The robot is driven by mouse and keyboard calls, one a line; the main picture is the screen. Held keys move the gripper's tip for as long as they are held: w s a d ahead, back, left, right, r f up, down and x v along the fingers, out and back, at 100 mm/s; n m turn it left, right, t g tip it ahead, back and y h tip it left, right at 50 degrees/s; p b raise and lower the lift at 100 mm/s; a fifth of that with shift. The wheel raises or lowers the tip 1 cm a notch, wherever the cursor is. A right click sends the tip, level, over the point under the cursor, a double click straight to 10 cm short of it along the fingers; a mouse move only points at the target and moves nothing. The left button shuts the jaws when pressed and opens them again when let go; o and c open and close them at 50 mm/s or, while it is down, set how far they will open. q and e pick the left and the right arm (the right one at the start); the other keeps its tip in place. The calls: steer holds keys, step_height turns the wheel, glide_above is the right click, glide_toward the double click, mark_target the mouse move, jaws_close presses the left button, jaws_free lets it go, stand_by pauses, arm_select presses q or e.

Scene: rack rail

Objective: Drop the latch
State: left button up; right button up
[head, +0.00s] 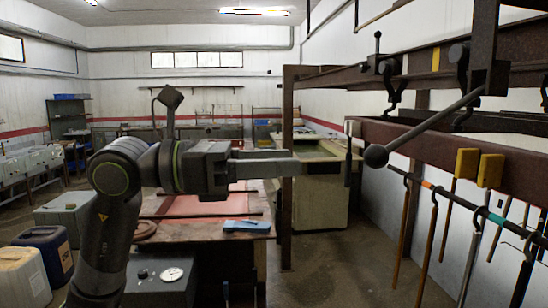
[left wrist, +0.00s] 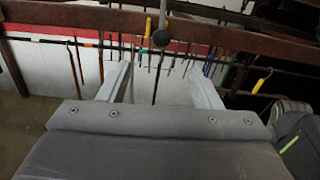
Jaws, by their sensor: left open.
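The latch appears to be the dark lever with a round ball knob (head: 376,155). Its rod slopes from the knob up and right to a bracket on the rusty rack post. The knob also shows in the left wrist view (left wrist: 161,38), beyond the fingertips and roughly centred between them. My left gripper (head: 325,160) reaches in from the left at about knob height, its fingers pointing at the knob. In the left wrist view its two pale fingers (left wrist: 160,72) are spread apart with nothing held between them. A gap seems to separate them from the knob. My right gripper is not in view.
Rusty rack rails (head: 440,148) run along the right, with dark hooks and yellow blocks (head: 467,163). Long-handled tools (head: 431,238) hang below. A rusty upright (head: 287,215) stands behind my gripper. A bench with a blue tool (head: 246,226) is at centre; canisters (head: 45,250) stand left.

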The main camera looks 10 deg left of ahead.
mark_target(365, 159)
arm_select(q)
steer(key=x, duration=0.8)
steer(key=shift+s+d+r+p, duration=0.15)
steer(key=shift+s+d+p, duration=0.05)
steer(key=shift+p, duration=0.1)
steer(key=b+x, duration=0.2)
steer(key=x, duration=0.2)
steer(key=shift+w+d, duration=0.1)
steer(key=shift+d, duration=0.1)
steer(key=shift+w+d+b, duration=0.2)
steer(key=shift+d+b, duration=0.2)
steer(key=shift+d, duration=0.15)
steer(key=c, duration=0.9)
